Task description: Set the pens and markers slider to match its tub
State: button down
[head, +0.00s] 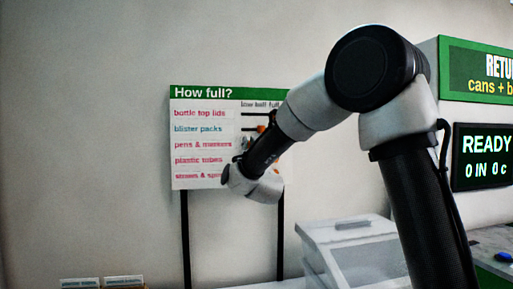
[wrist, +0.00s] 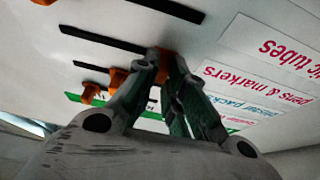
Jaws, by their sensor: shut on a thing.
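The "How full?" board (head: 202,140) stands on two dark legs, with "low half full" printed above its slider tracks. In the wrist view it appears upside down. The pens & markers label (wrist: 257,84) lines up with a black track (wrist: 95,38), and its orange slider (wrist: 165,62) sits at the label-side, low part of that track. My gripper (wrist: 168,65) is shut on this slider; its fingers hide part of it. In the head view, my gripper (head: 250,160) and wrist cover much of the board's right half. The tub contents cannot be made out.
Other orange sliders sit close by: the blister packs slider (wrist: 118,76), and another lower one (wrist: 90,93). A white lidded bin (head: 350,235) stands right of the board. Labelled containers (head: 125,281) show at the bottom left. Wall left of the board is clear.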

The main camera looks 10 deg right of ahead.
jog(key=shift+a, duration=0.15)
jog(key=c, duration=1.5)
grip_release()
jog(key=shift+a, duration=0.15)
jog(key=shift+s, duration=0.1)
jog(key=v, duration=1.2)
jog(key=shift+f, duration=0.1)
